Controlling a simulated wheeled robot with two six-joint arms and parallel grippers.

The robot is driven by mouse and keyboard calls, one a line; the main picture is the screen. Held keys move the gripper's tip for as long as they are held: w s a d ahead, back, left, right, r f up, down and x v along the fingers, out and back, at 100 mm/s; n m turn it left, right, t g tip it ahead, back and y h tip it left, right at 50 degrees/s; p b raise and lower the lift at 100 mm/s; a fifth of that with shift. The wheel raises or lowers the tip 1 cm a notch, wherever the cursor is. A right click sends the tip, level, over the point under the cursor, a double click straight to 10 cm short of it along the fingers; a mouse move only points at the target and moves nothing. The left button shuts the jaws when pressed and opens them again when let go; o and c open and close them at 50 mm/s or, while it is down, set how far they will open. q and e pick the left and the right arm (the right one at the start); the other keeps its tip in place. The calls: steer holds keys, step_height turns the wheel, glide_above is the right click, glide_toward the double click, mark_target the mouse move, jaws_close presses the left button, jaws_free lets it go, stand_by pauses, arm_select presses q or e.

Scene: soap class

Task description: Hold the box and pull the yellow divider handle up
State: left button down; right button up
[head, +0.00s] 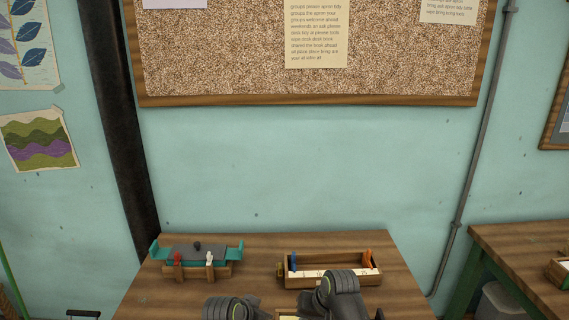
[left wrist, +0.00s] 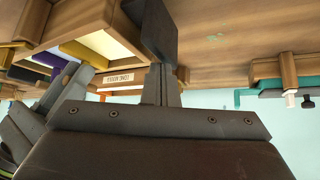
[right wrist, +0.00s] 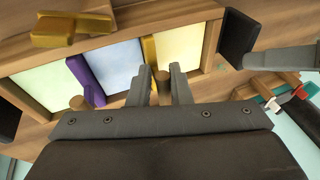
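The box (right wrist: 212,32) is wooden with pale compartments, a purple divider (right wrist: 86,80) and a yellow divider (right wrist: 149,50). A dark block (right wrist: 238,36) is on its end; it also shows in the left wrist view (left wrist: 150,28). My left gripper (left wrist: 161,72) has its fingers close together on this block. In the head view my wrists hide nearly all of the box; the divider's height is unclear.
A wooden tray (head: 330,281) with blue and orange parts stands behind my right wrist. A teal-ended holder (head: 197,254) stands at the back left of the table (head: 300,243). Another table (head: 515,240) is at the right. The wall is behind.

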steer(key=shift+a, duration=0.1)
jaws_close()
steer(key=shift+a+r, duration=0.1)
steer(key=shift+r, duration=0.1)
steer(key=shift+r, duration=0.1)
arm_select(q)
steer(key=shift+f, duration=0.1)
arm_select(e)
steer(key=shift+w+r, duration=0.1)
steer(key=shift+r, duration=2.05)
steer(key=o, duration=0.8)
jaws_free()
steer(key=shift+c, duration=0.2)
steer(key=shift+f, duration=0.1)
step_height(320, 180, up, 7)
